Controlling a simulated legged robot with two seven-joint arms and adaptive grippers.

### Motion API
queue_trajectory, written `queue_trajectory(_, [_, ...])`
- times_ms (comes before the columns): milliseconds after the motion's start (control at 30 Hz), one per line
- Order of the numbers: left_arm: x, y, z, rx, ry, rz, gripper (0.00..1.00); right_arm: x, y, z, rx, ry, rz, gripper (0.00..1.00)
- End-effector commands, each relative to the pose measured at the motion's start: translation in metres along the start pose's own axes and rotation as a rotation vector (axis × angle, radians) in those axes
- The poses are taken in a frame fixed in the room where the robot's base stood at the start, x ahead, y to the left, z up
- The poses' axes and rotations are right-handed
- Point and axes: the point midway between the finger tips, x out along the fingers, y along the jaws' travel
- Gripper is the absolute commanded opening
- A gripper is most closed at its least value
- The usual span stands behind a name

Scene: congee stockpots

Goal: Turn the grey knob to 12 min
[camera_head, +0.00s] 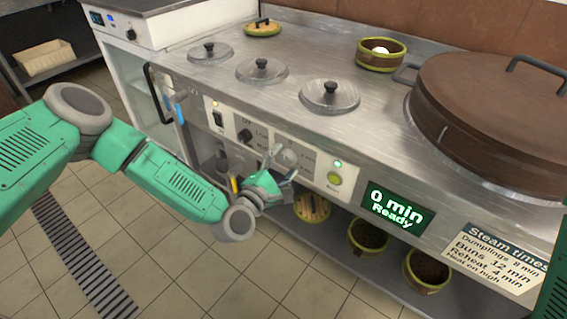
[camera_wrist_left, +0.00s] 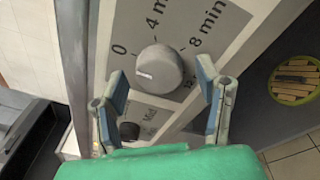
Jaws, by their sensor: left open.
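The round grey knob (camera_wrist_left: 160,72) is on the steel front panel, with labels 0, 4 min, 8 min and a partly hidden 12 around it. Its white mark points toward the 0 side. In the head view the knob (camera_head: 289,157) is partly behind my left gripper (camera_head: 281,172). In the wrist view my left gripper (camera_wrist_left: 163,82) is open, one finger on each side of the knob, with gaps showing; contact is not visible. The green display (camera_head: 396,208) reads "0 min Ready". My right gripper is out of view.
The label (camera_head: 497,258) lists buns at 12 min. Lidded pots and a large brown steamer (camera_head: 495,110) stand on the counter above.

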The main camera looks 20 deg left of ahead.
Motion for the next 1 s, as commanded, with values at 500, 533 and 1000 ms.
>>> queue_trajectory(500, [-0.0003,-0.0008,0.0002,0.002,-0.001,-0.002,0.09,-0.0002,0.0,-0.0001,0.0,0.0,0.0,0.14])
queue_trajectory(533, [-0.0004,-0.0009,0.0002,0.004,-0.001,-0.002,0.09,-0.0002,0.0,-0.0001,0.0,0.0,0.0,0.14])
queue_trajectory(1000, [-0.0004,-0.0027,-0.0011,0.228,-0.015,0.018,0.09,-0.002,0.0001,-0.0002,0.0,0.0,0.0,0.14])
